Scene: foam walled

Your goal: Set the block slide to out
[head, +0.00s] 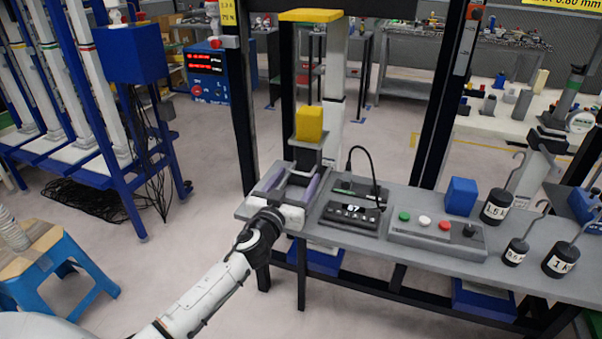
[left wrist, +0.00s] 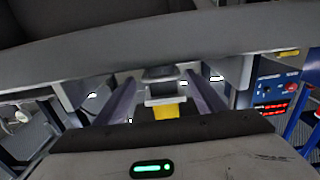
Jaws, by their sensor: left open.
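The block slide (head: 291,171) is a grey frame at the left end of the bench. A grey carriage (head: 307,152) stands at its far end with a yellow block (head: 310,124) upright in it. My left gripper (head: 293,190) is open at the near end, pointing at the slide, apart from the yellow block. Two purplish bars flank the space ahead of it; I cannot tell whether they are fingers or rails. In the left wrist view, part of the yellow block (left wrist: 166,111) shows between the bars, below a grey crosspiece. My right gripper is out of view.
Dark uprights (head: 240,100) frame the slide. A blue stool (head: 70,270) stands at left.

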